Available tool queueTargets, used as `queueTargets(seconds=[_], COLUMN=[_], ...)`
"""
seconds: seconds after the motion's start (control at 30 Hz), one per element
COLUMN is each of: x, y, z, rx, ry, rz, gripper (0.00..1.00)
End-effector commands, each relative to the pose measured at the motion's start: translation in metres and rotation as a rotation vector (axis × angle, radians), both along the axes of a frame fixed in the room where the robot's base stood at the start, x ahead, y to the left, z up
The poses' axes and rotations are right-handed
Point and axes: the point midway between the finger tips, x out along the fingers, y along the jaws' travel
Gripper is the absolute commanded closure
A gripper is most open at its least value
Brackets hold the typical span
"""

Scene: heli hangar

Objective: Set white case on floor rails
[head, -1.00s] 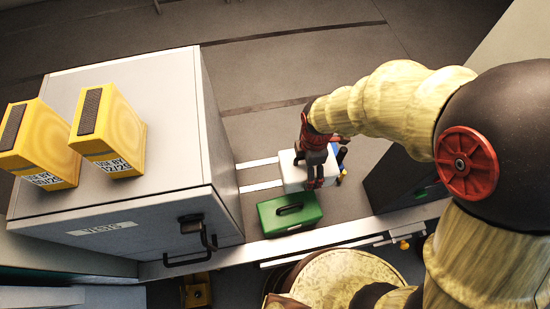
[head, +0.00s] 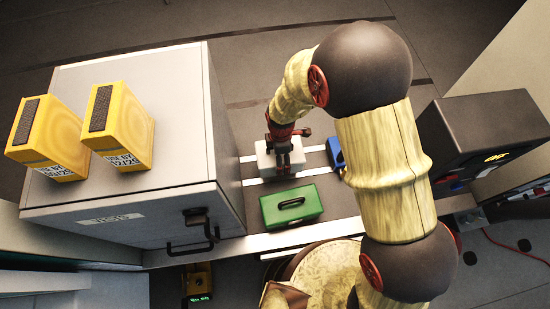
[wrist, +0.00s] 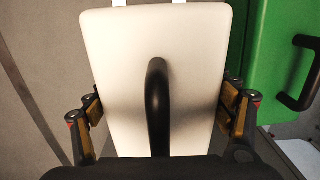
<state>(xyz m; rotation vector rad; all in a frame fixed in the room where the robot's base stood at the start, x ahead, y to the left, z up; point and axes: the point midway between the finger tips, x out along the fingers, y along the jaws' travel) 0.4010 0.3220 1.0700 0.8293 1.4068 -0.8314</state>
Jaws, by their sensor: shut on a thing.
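I cannot tell whether the case touches the rails.
A green case (head: 292,206) stands close to the white case, nearer my body. A blue item (head: 336,153) is to the right. A large grey cabinet (head: 130,200) with two yellow boxes (head: 118,125) stands left. A dark box (head: 485,130) stands right.

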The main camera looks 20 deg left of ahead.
Motion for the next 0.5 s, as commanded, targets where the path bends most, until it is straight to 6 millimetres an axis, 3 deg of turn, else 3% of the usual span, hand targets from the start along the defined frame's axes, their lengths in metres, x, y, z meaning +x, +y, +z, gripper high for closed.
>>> queueTargets(seconds=[0.13, 0.5], x=[0.003, 0.005], y=[0.012, 0.020], z=[-0.013, -0.038], rx=[0.000, -0.001], ry=[-0.001, 0.002], rz=[0.000, 0.000], gripper=[0.65, 0.65])
